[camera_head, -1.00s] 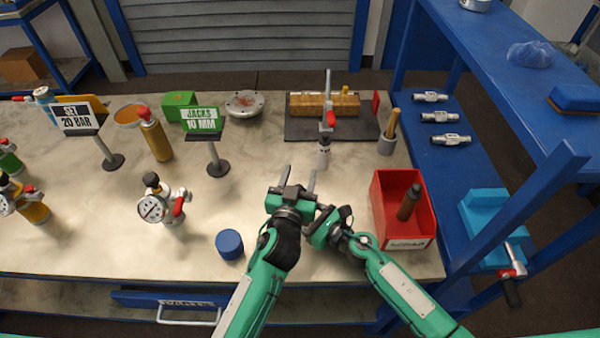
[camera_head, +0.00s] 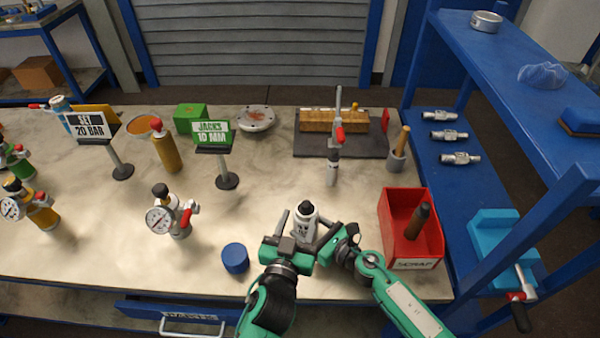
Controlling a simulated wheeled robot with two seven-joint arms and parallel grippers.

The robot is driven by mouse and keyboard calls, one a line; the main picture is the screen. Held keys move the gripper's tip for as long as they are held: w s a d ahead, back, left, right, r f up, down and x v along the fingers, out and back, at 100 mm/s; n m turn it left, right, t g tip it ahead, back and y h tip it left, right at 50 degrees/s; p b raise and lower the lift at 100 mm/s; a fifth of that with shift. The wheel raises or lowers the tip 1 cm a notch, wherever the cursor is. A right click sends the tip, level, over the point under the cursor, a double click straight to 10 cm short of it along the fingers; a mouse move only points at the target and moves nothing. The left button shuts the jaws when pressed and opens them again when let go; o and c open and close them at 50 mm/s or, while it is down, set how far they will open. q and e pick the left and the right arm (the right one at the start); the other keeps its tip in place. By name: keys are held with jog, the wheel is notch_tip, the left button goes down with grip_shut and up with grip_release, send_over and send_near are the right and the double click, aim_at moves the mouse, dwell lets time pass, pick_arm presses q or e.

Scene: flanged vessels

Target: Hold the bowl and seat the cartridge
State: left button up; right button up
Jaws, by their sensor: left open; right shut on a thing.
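A white, labelled, bottle-shaped thing (camera_head: 305,222) with a dark top stands upright in front of me; I cannot tell whether it is the bowl or the cartridge. My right gripper (camera_head: 322,242) is shut on it, low on its right side, with the contact largely hidden. My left gripper (camera_head: 302,232) is open, its fingers spread close beside and in front of the white thing. A stand with a vertical rod, a red handle and a grey cylinder (camera_head: 333,170) below stands behind, apart from both grippers.
The red scrap bin (camera_head: 397,262) with a brown-handled tool is close to the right arm. A gauge with a red lever (camera_head: 160,220) stands farther left. The bench (camera_head: 270,180) is clear behind the grippers.

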jog(key=o, duration=1)
jog(key=shift+c, duration=0.2)
